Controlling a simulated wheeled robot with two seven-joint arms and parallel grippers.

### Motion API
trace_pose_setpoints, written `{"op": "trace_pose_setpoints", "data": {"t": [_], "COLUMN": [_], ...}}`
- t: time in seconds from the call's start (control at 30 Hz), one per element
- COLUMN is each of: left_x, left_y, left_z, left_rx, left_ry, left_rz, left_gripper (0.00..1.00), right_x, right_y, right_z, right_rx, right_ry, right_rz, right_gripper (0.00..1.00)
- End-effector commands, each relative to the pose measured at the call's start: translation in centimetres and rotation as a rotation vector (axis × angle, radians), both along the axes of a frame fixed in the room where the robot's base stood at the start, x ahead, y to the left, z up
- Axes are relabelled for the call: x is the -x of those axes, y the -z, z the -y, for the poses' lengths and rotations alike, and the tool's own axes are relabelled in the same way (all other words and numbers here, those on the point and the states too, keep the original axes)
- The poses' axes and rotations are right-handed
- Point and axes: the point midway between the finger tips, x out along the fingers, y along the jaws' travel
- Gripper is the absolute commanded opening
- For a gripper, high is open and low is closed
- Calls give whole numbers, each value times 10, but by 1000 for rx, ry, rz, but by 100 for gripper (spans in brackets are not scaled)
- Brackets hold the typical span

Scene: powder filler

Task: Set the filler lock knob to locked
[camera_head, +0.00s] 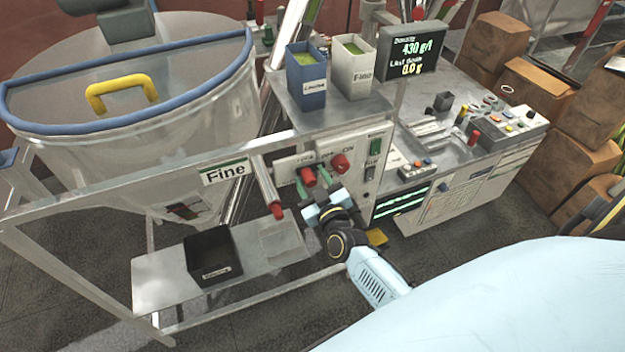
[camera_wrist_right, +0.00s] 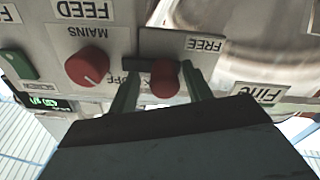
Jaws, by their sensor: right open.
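The filler lock knob (camera_head: 308,177) is the left of two red knobs on the front panel. In the right wrist view, which is upside down, the red lock knob (camera_wrist_right: 165,80) sits on a plate with a label reading FREE; a dark bar shows beside it. Its exact setting is hard to tell. My right gripper (camera_head: 312,180) is open at the panel. In the wrist view, its two green fingers (camera_wrist_right: 160,88) stand on either side of the lock knob, with gaps visible. My left gripper is not in view.
The red MAINS knob (camera_wrist_right: 88,67) is close beside the lock knob, with a green switch (camera_wrist_right: 18,63) farther along. A red-tipped lever (camera_head: 277,210) hangs left of my gripper. A black bin (camera_head: 212,258) stands on the low shelf (camera_head: 160,285). The hopper (camera_head: 130,110) is at left.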

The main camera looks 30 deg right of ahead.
Motion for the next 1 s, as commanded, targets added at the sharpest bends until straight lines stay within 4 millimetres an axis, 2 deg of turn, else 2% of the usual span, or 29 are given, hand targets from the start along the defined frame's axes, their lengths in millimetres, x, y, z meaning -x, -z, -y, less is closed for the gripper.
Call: {"op": "trace_pose_setpoints", "data": {"t": [0.13,0.27,0.6,0.73,1.0], "left_x": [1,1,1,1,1], "left_y": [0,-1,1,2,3], "left_z": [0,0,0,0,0], "left_rx": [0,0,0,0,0], "left_ry": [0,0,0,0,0], "left_rz": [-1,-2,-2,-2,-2], "left_gripper": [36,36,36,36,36], "right_x": [4,20,92,114,132], "right_y": [1,1,2,1,0], "right_z": [-1,-4,-15,-18,-21], "right_rx": [0,0,-1,0,0], "right_ry": [-1,-1,0,0,0], "right_rz": [-1,-4,-3,-3,0], "right_gripper": [49,49,49,49,49]}}
